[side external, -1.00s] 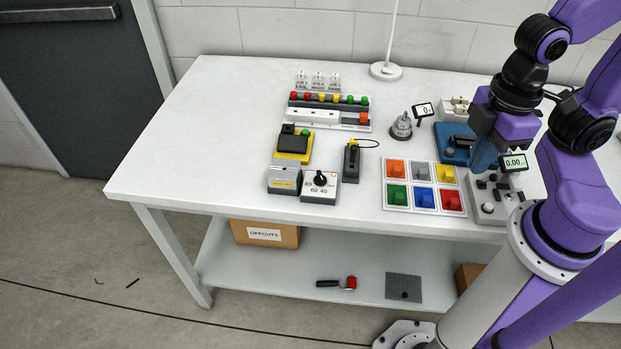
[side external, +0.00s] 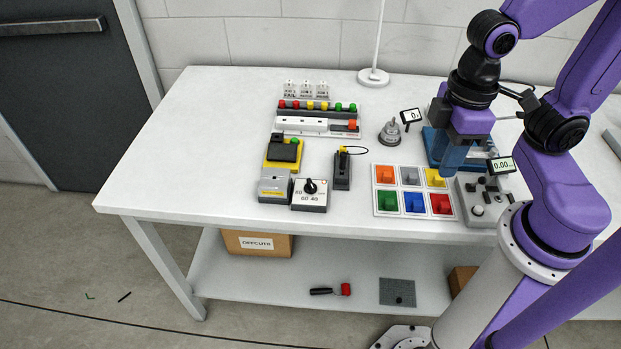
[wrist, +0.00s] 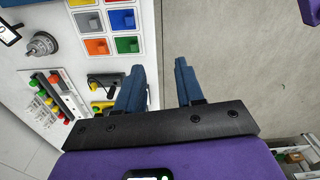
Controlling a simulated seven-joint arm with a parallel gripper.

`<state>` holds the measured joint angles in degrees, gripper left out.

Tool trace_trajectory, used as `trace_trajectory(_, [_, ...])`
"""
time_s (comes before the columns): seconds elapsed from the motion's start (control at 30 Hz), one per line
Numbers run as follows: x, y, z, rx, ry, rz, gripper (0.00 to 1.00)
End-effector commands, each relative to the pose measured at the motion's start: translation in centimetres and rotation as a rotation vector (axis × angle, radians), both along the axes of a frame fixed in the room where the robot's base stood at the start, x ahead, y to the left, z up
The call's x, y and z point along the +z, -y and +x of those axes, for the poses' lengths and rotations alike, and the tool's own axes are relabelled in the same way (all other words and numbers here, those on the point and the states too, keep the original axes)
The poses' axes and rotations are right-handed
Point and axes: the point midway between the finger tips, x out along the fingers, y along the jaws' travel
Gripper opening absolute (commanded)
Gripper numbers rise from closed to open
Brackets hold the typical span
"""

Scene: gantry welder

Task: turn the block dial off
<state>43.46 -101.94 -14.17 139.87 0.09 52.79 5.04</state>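The block dial (side external: 310,195) is a small white-faced block with a black knob (side external: 310,186) on top and numbers printed around it. It stands near the table's front edge in the side view, and the knob's pointer setting is too small to read surely. I cannot make the dial out in the wrist view. My gripper (side external: 453,170) is well to the right of the dial, over the right part of the table near a blue device. In the wrist view my gripper (wrist: 159,66) has its two blue fingers apart, with nothing between them.
A grey box (side external: 275,187) stands directly left of the dial, and a black lever switch (side external: 342,172) stands to its right. The left tabletop is clear.

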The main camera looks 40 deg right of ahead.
Motion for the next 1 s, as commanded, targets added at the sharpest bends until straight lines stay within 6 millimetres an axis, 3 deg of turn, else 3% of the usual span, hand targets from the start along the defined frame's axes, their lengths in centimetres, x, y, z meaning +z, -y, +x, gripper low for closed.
trace_trajectory(0.5, [0.6,-5.7,10.3,-0.514,-0.011,-0.005,0.37])
trace_trajectory(1.0, [0.3,-9.2,18.6,-1.007,-0.021,-0.010,0.37])
